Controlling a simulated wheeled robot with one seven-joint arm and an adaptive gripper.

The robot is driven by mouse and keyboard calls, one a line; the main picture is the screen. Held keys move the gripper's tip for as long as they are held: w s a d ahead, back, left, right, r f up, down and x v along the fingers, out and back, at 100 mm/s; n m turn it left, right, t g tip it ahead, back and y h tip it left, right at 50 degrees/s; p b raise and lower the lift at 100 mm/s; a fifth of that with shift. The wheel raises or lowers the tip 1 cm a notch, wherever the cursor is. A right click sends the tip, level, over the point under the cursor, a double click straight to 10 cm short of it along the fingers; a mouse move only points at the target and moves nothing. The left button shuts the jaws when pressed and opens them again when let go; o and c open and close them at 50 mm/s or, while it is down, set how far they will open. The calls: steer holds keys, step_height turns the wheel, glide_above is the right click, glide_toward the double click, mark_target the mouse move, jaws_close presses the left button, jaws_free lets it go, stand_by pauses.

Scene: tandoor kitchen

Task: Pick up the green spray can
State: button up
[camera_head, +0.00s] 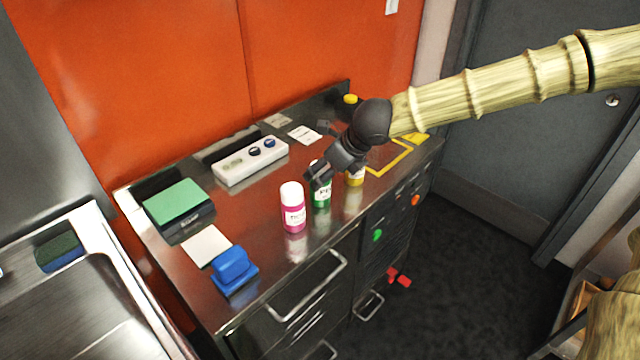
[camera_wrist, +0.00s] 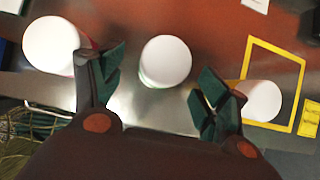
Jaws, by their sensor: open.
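The green spray can (camera_head: 321,198) stands upright on the steel counter between a pink can (camera_head: 293,208) and a yellow can (camera_head: 355,177). My gripper (camera_head: 318,176) is over its top and hides part of its white cap. In the wrist view the green can (camera_wrist: 165,62) shows from above as a white cap with a thin green edge. It lies ahead of my open gripper (camera_wrist: 160,85), roughly midway between the two fingers. Nothing is held. I cannot tell whether a finger touches the can.
In the wrist view the pink can's cap (camera_wrist: 52,45) is just outside the left finger and the yellow can's cap (camera_wrist: 261,100) is close to the right finger. A blue block (camera_head: 233,268), green box (camera_head: 177,205) and white switch strip (camera_head: 250,161) stand to the left.

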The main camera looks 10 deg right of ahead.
mark_target(321, 198)
steer(key=shift+p+x, duration=0.4)
steer(key=shift+x, duration=2.25)
steer(key=shift+s+d+f, duration=0.1)
steer(key=shift+s+d, duration=0.05)
steer(key=shift+d, duration=0.05)
steer(key=c, duration=1.3)
